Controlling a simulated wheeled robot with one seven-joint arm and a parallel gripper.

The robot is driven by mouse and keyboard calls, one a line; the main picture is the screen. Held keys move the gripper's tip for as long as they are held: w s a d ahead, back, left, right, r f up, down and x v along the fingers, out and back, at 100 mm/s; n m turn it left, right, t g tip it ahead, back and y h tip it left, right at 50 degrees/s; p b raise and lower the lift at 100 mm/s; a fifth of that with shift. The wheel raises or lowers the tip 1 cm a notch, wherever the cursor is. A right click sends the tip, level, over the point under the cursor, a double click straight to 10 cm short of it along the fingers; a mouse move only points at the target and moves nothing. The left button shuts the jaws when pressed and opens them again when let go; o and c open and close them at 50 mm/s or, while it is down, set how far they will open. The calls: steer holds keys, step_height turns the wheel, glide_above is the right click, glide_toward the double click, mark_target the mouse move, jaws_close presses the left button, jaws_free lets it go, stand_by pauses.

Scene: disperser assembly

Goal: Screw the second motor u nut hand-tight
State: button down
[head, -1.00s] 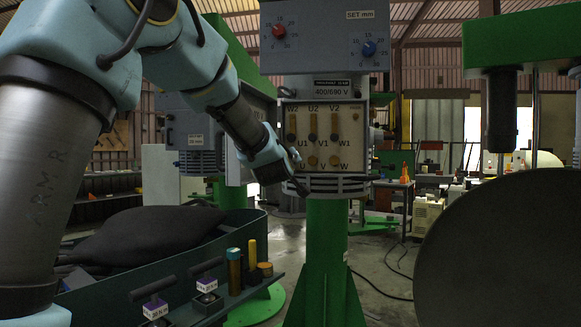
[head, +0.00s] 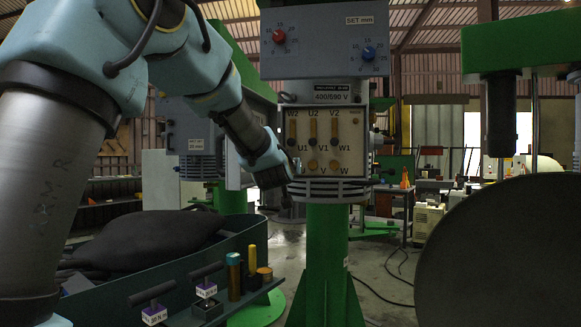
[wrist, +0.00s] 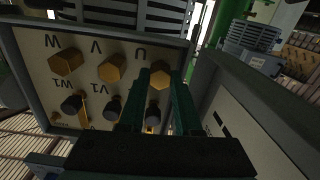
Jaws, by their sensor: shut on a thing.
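The U nut (wrist: 158,82) is a brass hex nut at the U mark of the terminal panel (wrist: 45,50), which shows upside down in the wrist view. My gripper (wrist: 160,76) has its two dark green fingers on either side of this nut, shut on it. In the head view my gripper (head: 284,172) is at the panel's lower left and hides the U nut. The V nut (wrist: 111,70) and the W nut (wrist: 65,64) sit beside it in the same row; they also show in the head view, V nut (head: 312,165) and W nut (head: 335,167).
Brass links (head: 313,129) with dark ends stand upright on the upper terminals. A ribbed motor housing (head: 330,190) lies just below the panel. A green tray (head: 236,240) with T-handled tools (head: 154,312) and brass parts (head: 234,275) is at lower left. A large dark disc fills the right.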

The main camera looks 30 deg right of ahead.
steer(key=c, duration=0.6)
jaws_free()
steer(key=b+v, duration=0.2)
steer(key=v, duration=0.9)
steer(key=shift+d, duration=0.1)
